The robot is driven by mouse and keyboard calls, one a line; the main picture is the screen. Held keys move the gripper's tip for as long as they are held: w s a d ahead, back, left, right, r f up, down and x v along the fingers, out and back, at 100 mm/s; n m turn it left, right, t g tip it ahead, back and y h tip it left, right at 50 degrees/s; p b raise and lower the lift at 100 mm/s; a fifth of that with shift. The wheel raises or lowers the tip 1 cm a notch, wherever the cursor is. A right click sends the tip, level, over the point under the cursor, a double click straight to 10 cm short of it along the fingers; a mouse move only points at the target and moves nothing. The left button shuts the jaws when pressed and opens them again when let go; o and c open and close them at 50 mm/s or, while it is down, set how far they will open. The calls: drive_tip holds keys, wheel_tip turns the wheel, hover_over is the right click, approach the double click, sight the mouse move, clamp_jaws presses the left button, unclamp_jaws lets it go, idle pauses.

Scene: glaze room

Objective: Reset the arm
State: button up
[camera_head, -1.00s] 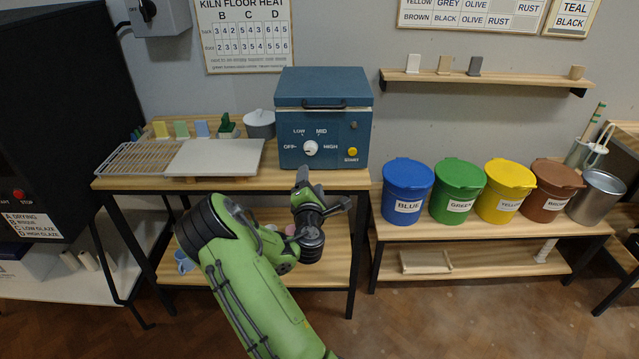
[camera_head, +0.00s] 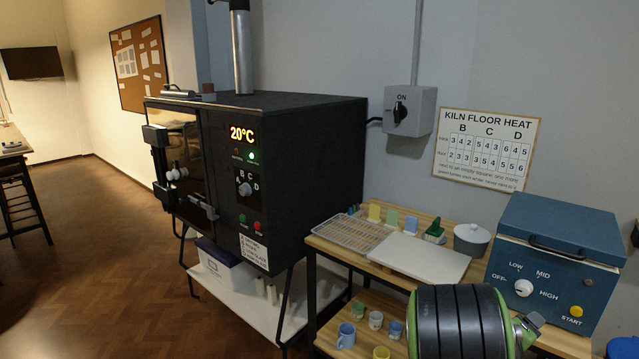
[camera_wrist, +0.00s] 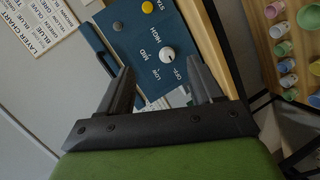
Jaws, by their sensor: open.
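In the wrist view my gripper (camera_wrist: 160,75) is open with nothing between its two dark fingers. Past the fingers is the blue box (camera_wrist: 120,45) with a white dial and a yellow button; I see no contact with it. In the head view a green and black part of my arm (camera_head: 460,320) fills the bottom right, in front of the wooden table. The same blue box (camera_head: 560,245), with its lid down, stands right of it. My gripper's fingers are not clear in the head view.
The black kiln (camera_head: 290,180) reads 20°C. The wooden floor (camera_head: 110,250) at left is open.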

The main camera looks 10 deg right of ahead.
drive_tip(key=s+a+r+m+y+p, duration=0.1)
drive_tip(key=s+a+r+y, duration=0.15)
drive_tip(key=a, duration=0.45)
drive_tip(key=s+a+r+m+y+p, duration=0.1)
drive_tip(key=a+r+m+y, duration=0.2)
drive_tip(key=a, duration=0.4)
drive_tip(key=s+a+r+y+p, duration=0.1)
drive_tip(key=s+a+r+y, duration=0.1)
drive_tip(key=a+y, duration=0.35)
drive_tip(key=s+a+r+n+y+p, duration=0.1)
drive_tip(key=s+a+r+n+y, duration=0.1)
drive_tip(key=s+a, duration=1.1)
drive_tip(key=shift+a+r+p, duration=0.3)
drive_tip(key=shift+a+r, duration=0.4)
drive_tip(key=shift+a, duration=0.05)
